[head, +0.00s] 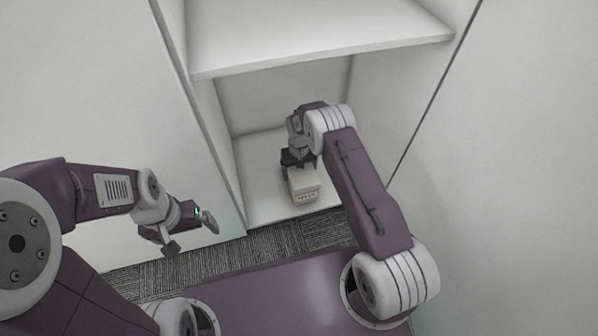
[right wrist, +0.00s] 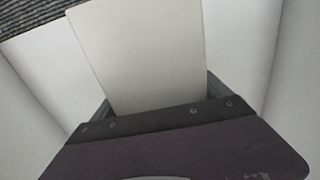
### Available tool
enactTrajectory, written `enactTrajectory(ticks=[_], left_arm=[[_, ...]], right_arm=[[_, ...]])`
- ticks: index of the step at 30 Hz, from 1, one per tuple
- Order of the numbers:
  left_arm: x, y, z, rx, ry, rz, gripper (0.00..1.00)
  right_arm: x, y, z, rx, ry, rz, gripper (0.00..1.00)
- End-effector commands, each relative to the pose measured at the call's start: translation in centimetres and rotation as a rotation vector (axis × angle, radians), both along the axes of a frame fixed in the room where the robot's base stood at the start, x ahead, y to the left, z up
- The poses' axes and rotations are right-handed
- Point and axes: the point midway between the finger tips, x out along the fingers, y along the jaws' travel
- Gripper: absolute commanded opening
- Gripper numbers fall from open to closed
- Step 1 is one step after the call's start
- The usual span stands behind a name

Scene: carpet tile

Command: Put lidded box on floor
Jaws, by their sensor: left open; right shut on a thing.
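The lidded box (head: 304,186) is a small pale box with a brownish band and dark lettering on its front. It is at the bottom shelf of the white cabinet, near the shelf's front edge. My right gripper (head: 298,160) reaches into the compartment and is shut on the box from behind and above. In the right wrist view the box (right wrist: 140,50) is a pale flat surface between the fingers (right wrist: 158,100). Whether the box touches the shelf I cannot tell. My left gripper (head: 190,232) is open and empty, in front of the cabinet at the left.
The bottom shelf (head: 262,180) is otherwise bare. A higher shelf (head: 320,58) runs above my right arm, and side walls stand close on both sides. A strip of grey carpet floor (head: 300,238) lies between the cabinet and my purple base.

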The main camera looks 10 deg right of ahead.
Motion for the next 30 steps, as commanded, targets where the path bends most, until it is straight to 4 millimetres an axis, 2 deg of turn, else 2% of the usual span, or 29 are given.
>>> enactTrajectory(ticks=[15,16,17,25,30], left_arm=[[0.0,0.0,-0.6,0.000,0.000,0.000,1.00],[0.0,0.0,-0.6,0.000,0.000,0.000,1.00],[0.0,0.0,-0.6,0.000,0.000,0.000,1.00],[0.0,0.0,-0.4,0.000,0.000,0.000,1.00],[0.0,0.0,1.5,0.000,0.000,0.000,1.00]], right_arm=[[0.1,0.0,-0.8,0.000,-0.004,0.000,0.14],[0.1,0.0,-0.7,0.000,-0.004,0.000,0.92],[0.1,0.0,-0.7,0.000,-0.004,0.000,1.00],[-0.1,0.0,-0.7,0.000,0.001,0.000,1.00],[0.0,0.0,1.5,0.000,-0.001,0.000,1.00]])
